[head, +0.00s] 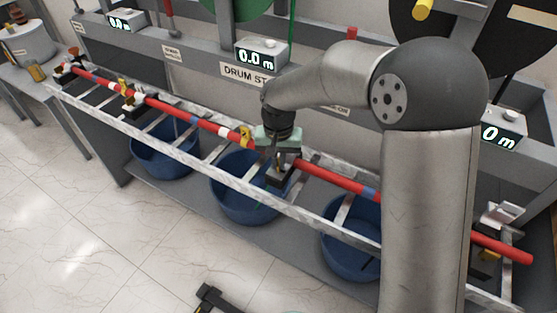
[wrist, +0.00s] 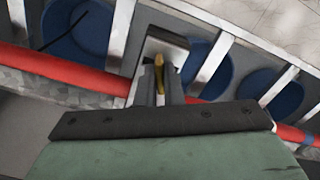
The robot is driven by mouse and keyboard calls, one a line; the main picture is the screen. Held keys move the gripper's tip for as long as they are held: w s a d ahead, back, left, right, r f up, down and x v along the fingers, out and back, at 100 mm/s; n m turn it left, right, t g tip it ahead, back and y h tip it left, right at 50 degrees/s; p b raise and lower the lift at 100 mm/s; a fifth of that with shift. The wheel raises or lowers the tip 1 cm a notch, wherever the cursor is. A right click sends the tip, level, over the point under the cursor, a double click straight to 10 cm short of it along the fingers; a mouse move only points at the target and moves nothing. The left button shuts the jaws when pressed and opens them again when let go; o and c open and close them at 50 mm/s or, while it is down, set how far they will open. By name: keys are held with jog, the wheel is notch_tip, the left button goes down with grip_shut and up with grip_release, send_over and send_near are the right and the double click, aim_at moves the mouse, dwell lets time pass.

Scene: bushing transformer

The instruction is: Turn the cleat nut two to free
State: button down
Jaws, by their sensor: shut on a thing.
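My gripper (head: 281,168) points down at a dark cleat (head: 277,181) on the ladder-like rack, about midway along the red cable (head: 335,178). In the wrist view my two fingers (wrist: 160,82) are shut on a small brass-coloured nut (wrist: 159,68) standing on edge between them. The cleat's dark block with a pale edge (wrist: 165,45) shows just beyond the fingers. The red cable (wrist: 60,72) passes behind the fingers. In the head view the nut is hidden by the gripper.
Another cleat (head: 134,101) holds the cable further left, near a yellow tag (head: 124,88). Blue tubs (head: 240,200) stand under the metal rack (head: 190,158). A display box (head: 262,54) stands behind.

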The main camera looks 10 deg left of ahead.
aim_at(278, 162)
jog(key=n, duration=0.6)
jog(key=shift+r, duration=0.1)
jog(key=n+p, duration=0.1)
jog(key=n, duration=0.5)
jog(key=shift+w+n, duration=0.1)
jog(key=shift+n, duration=0.3)
jog(key=c, duration=1.6)
grip_release()
jog(key=shift+o, duration=0.2)
jog(key=shift+r, duration=0.1)
notch_tip(278, 162, up, 17)
